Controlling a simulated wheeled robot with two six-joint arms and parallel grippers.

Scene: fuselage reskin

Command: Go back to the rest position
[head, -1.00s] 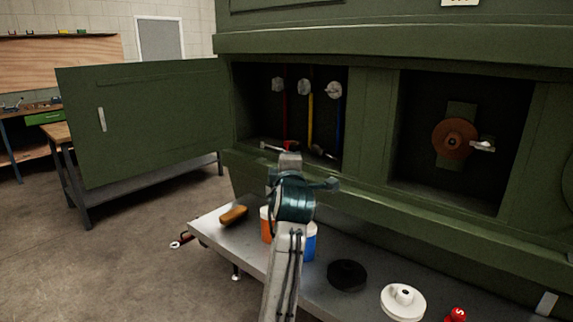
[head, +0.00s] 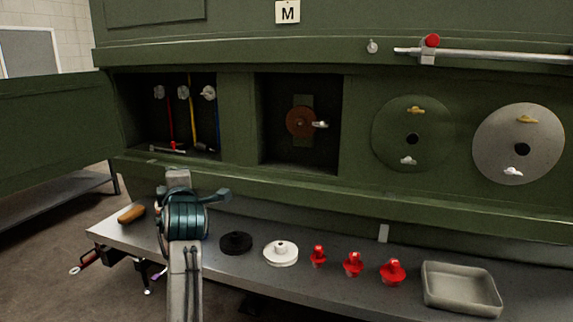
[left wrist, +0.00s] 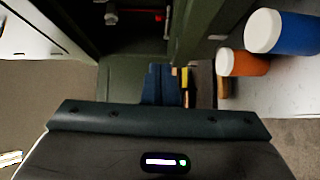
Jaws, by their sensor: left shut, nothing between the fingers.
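My left arm rises from the bottom of the head view. Its gripper (head: 178,178) is in front of the lower edge of the left open bay (head: 135,100) in the green fuselage panel. In the left wrist view its two dark fingers (left wrist: 162,70) are together with nothing between them. An orange container (left wrist: 242,63) and a blue container (left wrist: 285,33), both with white lids, stand to the right of the fingers there. The arm hides them in the head view. My right gripper is not in view.
A grey bench (head: 330,292) below the panel carries a black disc (head: 236,243), a white disc (head: 281,253), red fittings (head: 353,264) and a grey tray (head: 460,289). An open green door (head: 50,135) stands at the left.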

